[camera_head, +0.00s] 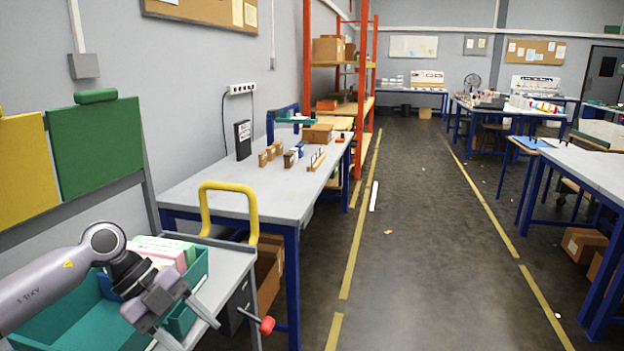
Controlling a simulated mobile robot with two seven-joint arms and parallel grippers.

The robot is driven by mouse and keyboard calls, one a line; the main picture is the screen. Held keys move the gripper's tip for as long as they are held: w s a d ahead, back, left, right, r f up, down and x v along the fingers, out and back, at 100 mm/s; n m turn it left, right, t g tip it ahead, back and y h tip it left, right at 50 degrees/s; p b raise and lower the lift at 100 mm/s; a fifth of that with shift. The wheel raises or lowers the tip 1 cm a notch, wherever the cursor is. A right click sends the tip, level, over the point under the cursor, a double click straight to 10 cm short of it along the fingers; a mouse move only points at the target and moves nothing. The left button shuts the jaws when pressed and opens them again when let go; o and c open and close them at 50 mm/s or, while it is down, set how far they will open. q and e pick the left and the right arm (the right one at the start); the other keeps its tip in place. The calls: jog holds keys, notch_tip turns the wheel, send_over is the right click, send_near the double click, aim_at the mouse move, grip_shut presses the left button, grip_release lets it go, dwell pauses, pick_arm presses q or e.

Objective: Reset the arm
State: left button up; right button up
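My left arm (50,288) comes in from the lower left, grey with a dark wrist. My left gripper (196,336) points down and to the right, over the front part of a teal bin (75,322) on a grey cart top. Its two fingers are spread apart, with nothing seen between them. The lower finger is partly cut off by the bottom edge. Whether the fingers touch the bin or cart cannot be told. My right arm and gripper are not in view.
The teal bin holds pink, white and green items (165,252). A yellow handle (230,187) rises behind the cart, and a red knob (267,325) sticks out at its right. A workbench (230,193) with small boxes stands beyond. The floor aisle (425,270) is mostly clear.

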pick_arm(q)
jog(key=s+d+n+t+h, duration=0.1)
jog(key=s+d+t+h, duration=0.25)
jog(key=d+h, duration=0.9)
jog(key=s+a+f+n+t+y, duration=0.2)
jog(key=s+a+f+n+y, duration=0.1)
jog(key=s+f+n+y, duration=0.2)
jog(key=s+a+f+n+t+y, duration=0.2)
jog(key=s+a+f+n+y, duration=0.1)
jog(key=f+n+y, duration=0.4)
jog(key=s+a+f+n+t+y, duration=0.3)
jog(key=s+f+n+y, duration=0.3)
jog(key=f+n, duration=0.4)
notch_tip(320, 180, down, 3)
jog(key=shift+s+a+f+p, duration=0.1)
jog(key=shift+s+a+p, duration=0.2)
jog(key=shift+a, duration=0.1)
